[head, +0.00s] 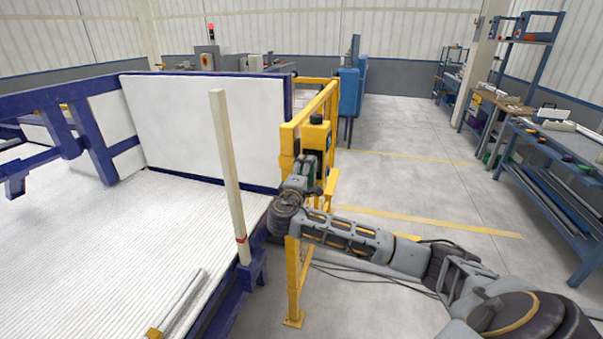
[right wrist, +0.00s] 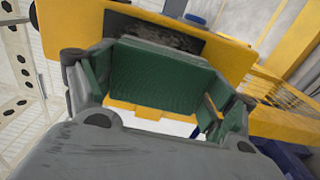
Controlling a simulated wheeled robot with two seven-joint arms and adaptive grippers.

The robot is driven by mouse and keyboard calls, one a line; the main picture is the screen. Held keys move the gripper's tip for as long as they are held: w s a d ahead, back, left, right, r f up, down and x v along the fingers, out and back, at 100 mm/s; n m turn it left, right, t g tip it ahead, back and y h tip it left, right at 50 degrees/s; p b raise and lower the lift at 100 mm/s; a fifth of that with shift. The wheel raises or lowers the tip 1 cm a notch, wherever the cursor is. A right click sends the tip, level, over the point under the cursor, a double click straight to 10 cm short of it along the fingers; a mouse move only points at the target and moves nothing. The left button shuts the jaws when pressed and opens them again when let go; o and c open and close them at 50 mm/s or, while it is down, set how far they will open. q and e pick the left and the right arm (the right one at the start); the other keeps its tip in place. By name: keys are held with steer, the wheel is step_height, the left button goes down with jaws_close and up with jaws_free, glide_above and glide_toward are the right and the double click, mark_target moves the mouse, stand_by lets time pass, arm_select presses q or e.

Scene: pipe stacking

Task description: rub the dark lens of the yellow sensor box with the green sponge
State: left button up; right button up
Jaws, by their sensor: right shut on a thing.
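The yellow sensor box (head: 316,134) is mounted on a yellow post frame near the middle of the head view. Its yellow face (right wrist: 75,22) fills the top of the right wrist view. The dark lens (right wrist: 150,33) shows as a dark, smudged band above the sponge; its lower part is hidden. The green sponge (right wrist: 160,78) is in my right gripper (right wrist: 158,98), between its fingers, and lies in front of the lens. I cannot tell whether sponge and lens touch. In the head view my right gripper (head: 309,172) is right at the box. My left gripper is not in view.
Yellow railing (head: 293,270) stands under and around the box. A tall cream post (head: 228,170) and a blue-framed bed of white pipes (head: 110,240) are to the left. A workbench (head: 560,150) stands at the right. The floor between is open.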

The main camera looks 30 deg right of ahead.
mark_target(314, 171)
steer(key=shift+s+d, duration=0.4)
steer(key=shift+s, duration=0.15)
steer(key=shift+d, duration=0.1)
steer(key=shift+s+d+p, duration=0.45)
steer(key=shift+s+d, duration=0.7)
steer(key=shift+s, duration=0.1)
steer(key=shift+r, duration=0.1)
steer(key=shift+r+p, duration=0.6)
steer(key=shift+r, duration=0.15)
steer(key=shift+a+f, duration=0.1)
steer(key=shift+w+a, duration=0.55)
steer(key=shift+w, duration=0.2)
steer(key=shift+w+a+b, duration=0.3)
steer(key=shift+w+a, duration=0.2)
steer(key=shift+w, duration=0.1)
